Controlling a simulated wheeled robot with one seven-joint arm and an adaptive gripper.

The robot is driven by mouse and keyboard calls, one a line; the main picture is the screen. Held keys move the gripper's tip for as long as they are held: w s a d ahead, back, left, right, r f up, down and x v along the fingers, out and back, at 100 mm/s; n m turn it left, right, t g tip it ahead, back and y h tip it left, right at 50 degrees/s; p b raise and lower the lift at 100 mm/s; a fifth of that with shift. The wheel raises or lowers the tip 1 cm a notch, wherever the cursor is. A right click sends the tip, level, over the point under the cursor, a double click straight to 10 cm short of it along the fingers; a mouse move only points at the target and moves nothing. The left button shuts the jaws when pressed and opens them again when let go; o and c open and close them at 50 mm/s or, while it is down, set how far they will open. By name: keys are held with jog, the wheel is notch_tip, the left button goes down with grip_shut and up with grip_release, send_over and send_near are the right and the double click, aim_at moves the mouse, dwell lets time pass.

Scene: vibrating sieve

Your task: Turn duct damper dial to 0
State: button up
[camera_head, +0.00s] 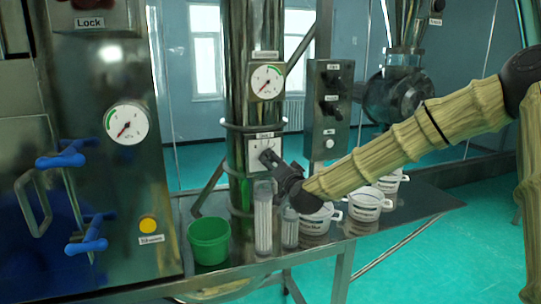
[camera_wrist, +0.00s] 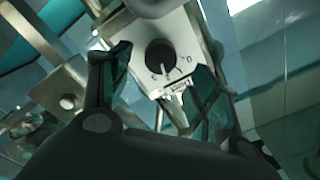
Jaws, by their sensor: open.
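The duct damper dial (camera_wrist: 160,56) is a round black knob with a pale pointer line on a white plate (camera_wrist: 190,32). In the wrist view it sits between and beyond my two fingers, with a "0" mark to its right and a label below. In the head view the plate (camera_head: 256,152) is on the steel duct, and my gripper (camera_head: 268,160) is in front of it, hiding much of the dial. My gripper is open in the wrist view (camera_wrist: 160,80), with a finger on each side of the dial. I cannot tell whether either finger touches it.
A gauge (camera_head: 267,82) is above the plate on the duct. A switch box (camera_head: 330,105) stands to its right. Below, a green bucket (camera_head: 208,240), clear cylinders (camera_head: 263,220) and several white tubs (camera_head: 368,204) stand on a metal table (camera_head: 425,198).

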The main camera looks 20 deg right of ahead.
aim_at(270, 159)
jog(key=shift+w+a+p, duration=0.1)
jog(key=shift+w+p, duration=1.1)
jog(key=shift+w, duration=2.1)
jog(key=c, duration=1)
